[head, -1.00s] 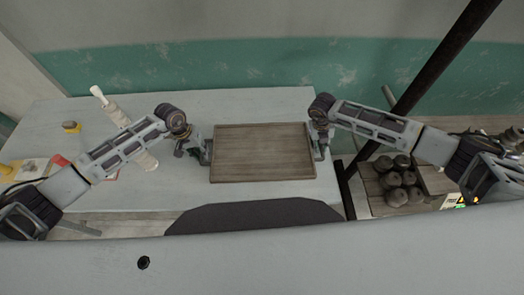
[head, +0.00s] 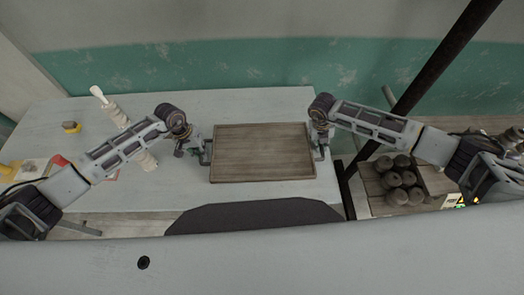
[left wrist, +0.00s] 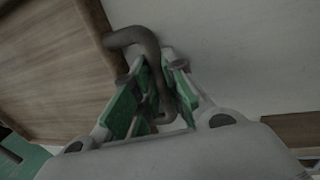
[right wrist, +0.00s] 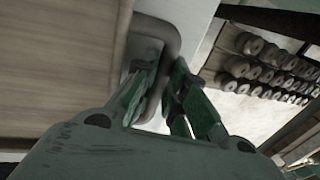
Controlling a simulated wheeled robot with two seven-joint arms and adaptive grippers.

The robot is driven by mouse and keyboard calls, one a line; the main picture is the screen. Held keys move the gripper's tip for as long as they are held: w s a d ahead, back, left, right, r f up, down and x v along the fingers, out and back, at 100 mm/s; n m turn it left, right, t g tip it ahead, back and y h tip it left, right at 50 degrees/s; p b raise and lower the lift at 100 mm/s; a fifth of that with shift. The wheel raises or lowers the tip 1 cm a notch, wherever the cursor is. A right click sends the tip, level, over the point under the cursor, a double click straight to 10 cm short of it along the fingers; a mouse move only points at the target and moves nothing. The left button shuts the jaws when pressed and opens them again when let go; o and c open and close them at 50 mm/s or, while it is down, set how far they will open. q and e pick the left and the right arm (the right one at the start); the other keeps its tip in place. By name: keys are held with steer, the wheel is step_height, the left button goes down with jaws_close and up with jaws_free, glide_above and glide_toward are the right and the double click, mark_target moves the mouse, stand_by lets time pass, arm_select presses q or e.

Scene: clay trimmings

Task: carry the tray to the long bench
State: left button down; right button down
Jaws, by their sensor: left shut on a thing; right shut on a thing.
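The wooden tray (head: 262,153) is level in front of me at the right end of the pale table, and it looks empty. I cannot tell from the head view whether it rests on the table or is just above it. My left gripper (head: 205,150) is shut on the tray's left handle, a dark bent bar (left wrist: 150,50) seen between green finger pads in the left wrist view. My right gripper (head: 320,143) is shut on the right handle (right wrist: 172,45), which shows between the pads in the right wrist view. I cannot single out the long bench.
The pale table (head: 240,105) holds a white rolling-pin-like tool (head: 112,108), a small yellow-and-dark item (head: 71,127) and flat papers (head: 32,168) on the left. Right of the table are a dark slanted post (head: 430,80) and a low wooden stand with several dark round lumps (head: 397,180).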

arm_select(q)
steer(key=shift+r, duration=0.2)
arm_select(e)
steer(key=shift+r, duration=0.2)
